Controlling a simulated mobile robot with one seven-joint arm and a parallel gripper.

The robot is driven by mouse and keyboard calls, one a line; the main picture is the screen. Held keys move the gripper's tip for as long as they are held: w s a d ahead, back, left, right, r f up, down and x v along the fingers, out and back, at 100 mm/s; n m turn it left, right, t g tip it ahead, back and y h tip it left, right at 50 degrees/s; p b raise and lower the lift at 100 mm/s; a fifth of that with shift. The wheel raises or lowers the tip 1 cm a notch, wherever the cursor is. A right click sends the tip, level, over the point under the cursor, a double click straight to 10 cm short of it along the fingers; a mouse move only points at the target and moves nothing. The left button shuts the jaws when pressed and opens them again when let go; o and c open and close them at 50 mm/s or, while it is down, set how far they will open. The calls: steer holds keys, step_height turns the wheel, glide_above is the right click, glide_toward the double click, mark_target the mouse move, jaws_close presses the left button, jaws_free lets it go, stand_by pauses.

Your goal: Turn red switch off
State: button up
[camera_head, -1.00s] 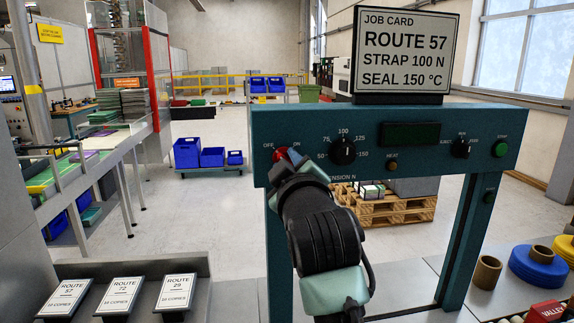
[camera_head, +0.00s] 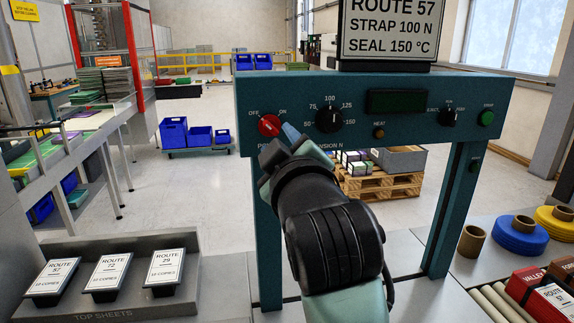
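The red switch (camera_head: 269,125) is a round red rotary knob at the left end of the teal panel (camera_head: 300,90). It sits between the printed words OFF and ON, and its light mark seems to point up and left toward OFF. My gripper (camera_head: 290,132) is just right of the knob and a little below it. A pale blue fingertip shows there, apart from the red knob in the picture. My wrist hides the rest of the gripper, so its opening cannot be seen.
A black tension dial (camera_head: 328,118) is close to the right of my gripper. An amber heat light (camera_head: 379,133), a black selector knob (camera_head: 448,117) and a green start button (camera_head: 487,118) are further right. A job card sign (camera_head: 388,32) stands on top of the panel.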

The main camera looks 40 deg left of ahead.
steer(key=b+v, duration=0.1)
steer(key=v, duration=0.5)
steer(key=shift+s+d, duration=0.15)
